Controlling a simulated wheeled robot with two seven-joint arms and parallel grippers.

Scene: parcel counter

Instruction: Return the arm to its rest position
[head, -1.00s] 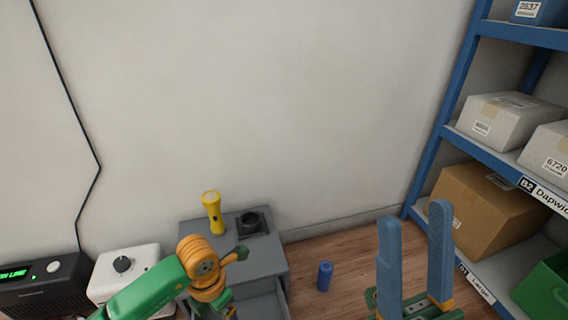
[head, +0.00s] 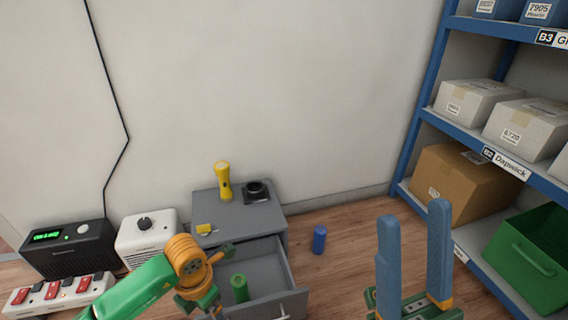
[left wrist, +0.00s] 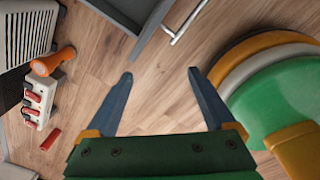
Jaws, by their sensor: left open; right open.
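My left arm, green with orange joints, comes in low at the left of the head view and overlaps the front of the drawer unit; its fingertips are hard to make out there. In the left wrist view my left gripper (left wrist: 160,76) is open, with two blue-grey fingers apart and only wood floor between them. My right gripper (head: 413,215) is open and empty in the head view, its two blue fingers upright above the floor, left of the shelf.
A grey drawer unit (head: 232,220) with an open drawer holds a green cylinder (head: 240,287) inside; a yellow flashlight (head: 223,182) stands on top. A blue cylinder (head: 319,239) stands on the floor. A shelf with boxes (head: 465,185) is right; a switch strip (head: 60,292) is left.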

